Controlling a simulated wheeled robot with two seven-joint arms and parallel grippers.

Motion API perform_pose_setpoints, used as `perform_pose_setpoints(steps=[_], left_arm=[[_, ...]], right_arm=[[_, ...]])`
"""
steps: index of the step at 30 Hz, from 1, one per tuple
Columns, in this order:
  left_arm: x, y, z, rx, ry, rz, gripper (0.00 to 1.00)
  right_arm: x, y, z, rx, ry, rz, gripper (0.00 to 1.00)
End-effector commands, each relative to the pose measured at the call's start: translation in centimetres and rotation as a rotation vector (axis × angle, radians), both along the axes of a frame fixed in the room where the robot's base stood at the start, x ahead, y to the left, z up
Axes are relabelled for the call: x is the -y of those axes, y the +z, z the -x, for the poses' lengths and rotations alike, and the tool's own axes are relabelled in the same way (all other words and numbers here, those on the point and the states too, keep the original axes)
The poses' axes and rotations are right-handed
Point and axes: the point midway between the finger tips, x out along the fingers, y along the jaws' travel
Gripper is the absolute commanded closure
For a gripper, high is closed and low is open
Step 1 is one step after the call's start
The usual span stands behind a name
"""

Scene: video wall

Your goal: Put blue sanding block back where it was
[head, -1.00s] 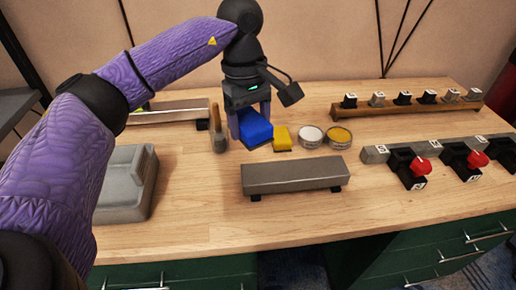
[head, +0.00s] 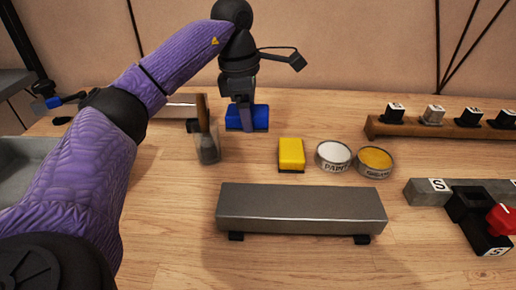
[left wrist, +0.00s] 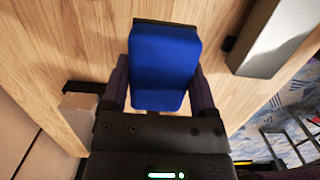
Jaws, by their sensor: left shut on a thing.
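The blue sanding block (head: 260,117) is held between the fingers of my left gripper (head: 240,122), behind and left of the yellow block (head: 291,154). The head view does not clearly show how far its lower edge is from the table. In the left wrist view, the blue block (left wrist: 163,65) fills the space between the two fingers of the gripper (left wrist: 160,92), one finger along each side. My right gripper is in no view.
A glass with a brush (head: 207,142) stands close left of the blue block. White (head: 334,153) and yellow (head: 375,159) tins stand right of the yellow block. A grey metal bar (head: 300,209) lies in front.

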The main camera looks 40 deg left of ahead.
Motion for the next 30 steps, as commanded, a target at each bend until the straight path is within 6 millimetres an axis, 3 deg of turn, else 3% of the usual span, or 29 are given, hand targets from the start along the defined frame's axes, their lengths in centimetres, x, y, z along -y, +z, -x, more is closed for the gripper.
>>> perform_pose_setpoints(steps=[1, 3, 11, 21, 22, 25, 30], left_arm=[[-0.1, -2.0, 0.0, -0.009, 0.000, -0.001, 0.79], [0.0, -4.0, 0.0, -0.010, 0.000, -0.002, 0.79], [0.0, -9.0, 0.0, -0.009, -0.001, -0.002, 0.79], [0.0, -8.9, 0.1, -0.003, -0.002, 0.000, 0.79], [0.0, -8.9, 0.0, -0.002, -0.002, 0.000, 0.20], [0.0, -8.9, 0.0, -0.002, -0.002, 0.000, 0.00], [0.0, -8.9, 0.0, -0.003, -0.002, 0.000, 0.00]], right_arm=[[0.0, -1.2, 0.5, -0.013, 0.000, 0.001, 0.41], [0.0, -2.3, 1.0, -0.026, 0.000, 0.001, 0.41], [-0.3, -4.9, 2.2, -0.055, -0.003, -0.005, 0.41], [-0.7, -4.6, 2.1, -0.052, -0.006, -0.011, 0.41], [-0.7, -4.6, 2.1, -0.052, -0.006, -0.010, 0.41], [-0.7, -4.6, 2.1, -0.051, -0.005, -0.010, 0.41], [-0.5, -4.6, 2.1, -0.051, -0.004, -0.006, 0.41]])
